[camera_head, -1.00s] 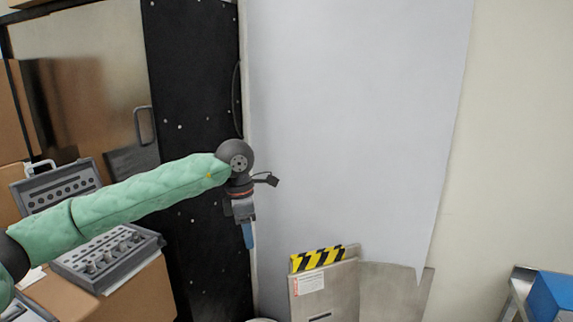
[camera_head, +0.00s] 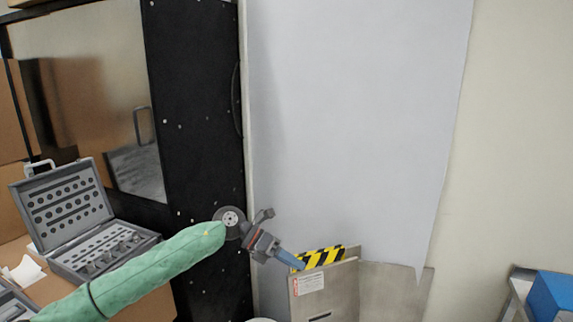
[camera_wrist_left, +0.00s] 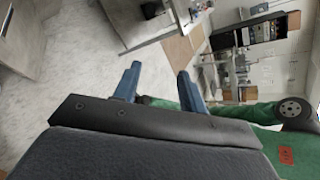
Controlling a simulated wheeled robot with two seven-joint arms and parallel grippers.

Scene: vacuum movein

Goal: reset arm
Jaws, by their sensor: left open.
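My left arm comes in from the left in the head view, in a green sleeve. My left gripper (camera_head: 290,260) is at its end, with blue fingers pointing down and to the right. The fingertips show in front of or close to the yellow-and-black striped edge of a metal box; I cannot tell whether they touch. In the left wrist view the two blue fingers of the left gripper (camera_wrist_left: 158,82) stand apart with nothing between them. My right gripper is not in view.
An open grey case (camera_head: 68,205) with fittings rests on cardboard at the left. A black perforated panel (camera_head: 195,120) and a white sheet (camera_head: 350,120) stand behind. The metal box (camera_head: 325,292) with the striped edge is below. A blue box (camera_head: 552,294) is at the lower right.

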